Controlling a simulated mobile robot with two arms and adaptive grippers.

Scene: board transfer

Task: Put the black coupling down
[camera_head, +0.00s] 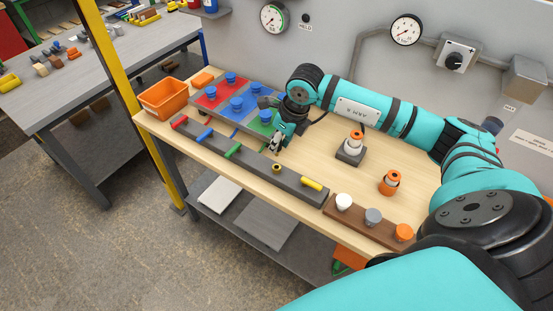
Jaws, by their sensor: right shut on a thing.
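My right gripper (276,143) reaches down from the upper right over the workbench, between the coloured board (208,101) and the long dark rail (262,175). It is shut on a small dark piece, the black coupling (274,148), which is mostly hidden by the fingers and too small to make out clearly. I cannot tell whether the piece touches the bench. The board has red, blue and green fields with several blue knobs. My left gripper is not in view.
The rail in front carries coloured pegs. An orange bin (163,99) stands at the left end. A brown rack (366,224) holds white, grey and orange knobs. An orange-white piece stands on a dark block (350,157); an orange piece (389,184) stands nearby. Bare wood lies between.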

